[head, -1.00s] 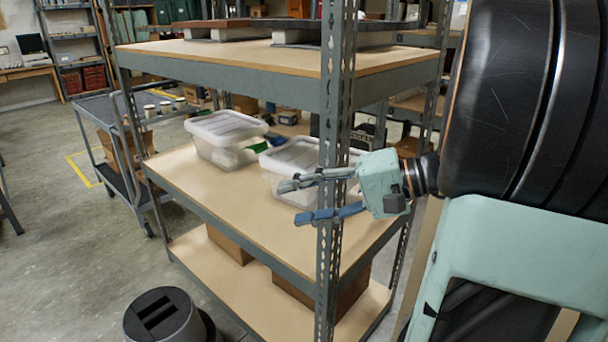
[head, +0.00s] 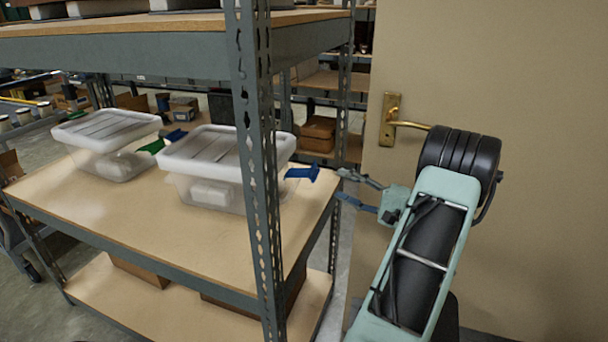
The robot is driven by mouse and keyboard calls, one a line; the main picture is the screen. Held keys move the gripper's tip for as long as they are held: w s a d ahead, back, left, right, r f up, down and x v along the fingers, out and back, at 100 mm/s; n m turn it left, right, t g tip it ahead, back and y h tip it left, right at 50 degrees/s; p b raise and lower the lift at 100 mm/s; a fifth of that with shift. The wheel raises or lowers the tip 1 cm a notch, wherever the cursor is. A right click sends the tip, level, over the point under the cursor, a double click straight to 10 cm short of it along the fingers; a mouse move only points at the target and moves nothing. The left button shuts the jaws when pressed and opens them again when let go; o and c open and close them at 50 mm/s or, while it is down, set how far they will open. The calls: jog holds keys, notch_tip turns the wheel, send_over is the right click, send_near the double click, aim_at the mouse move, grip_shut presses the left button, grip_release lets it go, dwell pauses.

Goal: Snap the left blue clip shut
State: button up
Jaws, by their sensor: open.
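A clear bin with a pale lid (head: 228,150) stands on the middle shelf. A blue clip (head: 175,136) sticks out at its left side, swung away from the lid. A second blue clip (head: 302,173) sticks out at its right side, also swung out. My gripper (head: 343,184) is open and empty, to the right of the bin and near the right blue clip in the picture. I cannot tell the depth between them. It is well away from the left blue clip, and the bin lies between them in the picture.
A second lidded bin (head: 108,132) stands to the left with a green clip (head: 152,146) sticking out toward the first bin. A perforated shelf post (head: 258,190) rises in front. An upper shelf (head: 120,55) hangs over the bins. A door with a brass handle (head: 410,125) is behind my arm.

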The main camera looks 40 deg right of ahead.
aim_at(313, 173)
jog(key=w, duration=0.3)
jog(key=w+a, duration=0.1)
jog(key=w, duration=0.3)
jog(key=w+b, duration=0.1)
jog(key=w, duration=0.2)
jog(key=shift+w+a, duration=0.25)
jog(key=shift+a, duration=0.1)
grip_shut()
